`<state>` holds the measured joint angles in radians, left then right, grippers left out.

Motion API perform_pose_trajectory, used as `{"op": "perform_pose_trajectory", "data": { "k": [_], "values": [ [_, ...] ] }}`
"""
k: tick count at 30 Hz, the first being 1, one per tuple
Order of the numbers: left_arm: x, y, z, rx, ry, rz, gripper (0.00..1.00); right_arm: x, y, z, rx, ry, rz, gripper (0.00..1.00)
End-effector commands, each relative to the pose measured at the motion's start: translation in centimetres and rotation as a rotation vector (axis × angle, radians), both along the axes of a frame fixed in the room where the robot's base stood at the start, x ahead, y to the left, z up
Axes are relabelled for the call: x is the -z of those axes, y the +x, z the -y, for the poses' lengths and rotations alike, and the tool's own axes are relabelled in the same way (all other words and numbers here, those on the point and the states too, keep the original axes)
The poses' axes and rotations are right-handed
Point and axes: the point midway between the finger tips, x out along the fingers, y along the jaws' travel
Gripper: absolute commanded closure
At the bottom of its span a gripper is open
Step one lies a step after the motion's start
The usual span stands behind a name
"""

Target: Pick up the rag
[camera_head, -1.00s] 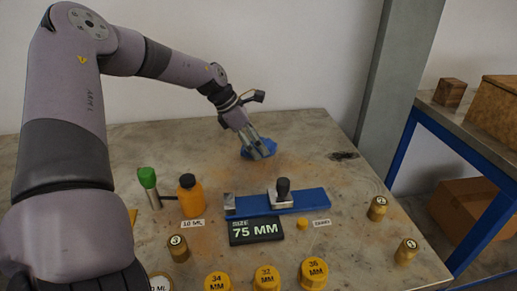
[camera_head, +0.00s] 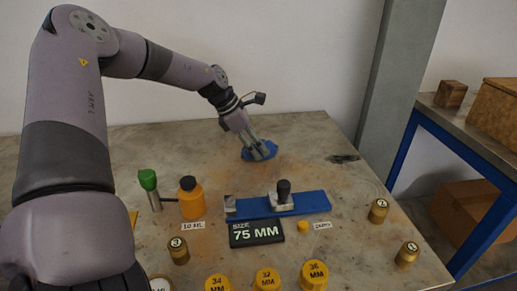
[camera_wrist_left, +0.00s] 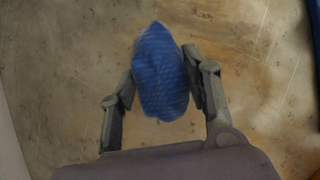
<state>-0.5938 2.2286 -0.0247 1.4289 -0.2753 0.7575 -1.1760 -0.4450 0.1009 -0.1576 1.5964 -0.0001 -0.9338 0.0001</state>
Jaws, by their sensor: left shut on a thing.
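The blue rag (camera_head: 263,153) is at the back middle of the table in the head view. In the left wrist view the rag (camera_wrist_left: 160,75) is bunched between the two fingers. My left gripper (camera_head: 257,150) reaches down from the left and is shut on the rag. It also shows in the left wrist view (camera_wrist_left: 160,84), with a finger on each side of the cloth. I cannot tell whether the rag still touches the table. My right gripper is not in view.
In front of the rag stand a blue fixture (camera_head: 300,205), a black size sign (camera_head: 257,233), an orange bottle (camera_head: 191,198) and a green-topped tool (camera_head: 148,180). Several brass weights stand nearer. A dark smudge (camera_head: 344,158) lies at right. The table's back is mostly clear.

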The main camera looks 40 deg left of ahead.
Motion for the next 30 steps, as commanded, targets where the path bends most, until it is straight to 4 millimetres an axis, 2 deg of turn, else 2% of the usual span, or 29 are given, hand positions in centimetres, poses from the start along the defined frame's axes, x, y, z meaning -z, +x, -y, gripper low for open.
{"op": "perform_pose_trajectory", "data": {
  "k": [5, 11, 14, 24, 30],
  "values": [
    [-0.5, 0.0, 0.0, 0.000, 0.000, 0.002, 0.84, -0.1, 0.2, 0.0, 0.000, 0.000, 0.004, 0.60],
    [-3.0, 0.1, 0.0, 0.001, 0.000, 0.004, 0.84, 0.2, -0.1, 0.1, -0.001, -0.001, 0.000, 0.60],
    [-5.2, 0.1, 0.0, 0.001, 0.001, 0.006, 0.84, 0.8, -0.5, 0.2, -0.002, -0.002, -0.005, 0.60],
    [-14.9, 0.1, 0.0, 0.000, 0.002, 0.005, 0.84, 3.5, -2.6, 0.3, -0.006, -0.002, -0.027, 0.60],
    [-18.5, 0.1, 0.0, -0.001, 0.002, 0.003, 0.84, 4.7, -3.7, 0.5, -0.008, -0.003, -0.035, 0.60]
  ]
}}
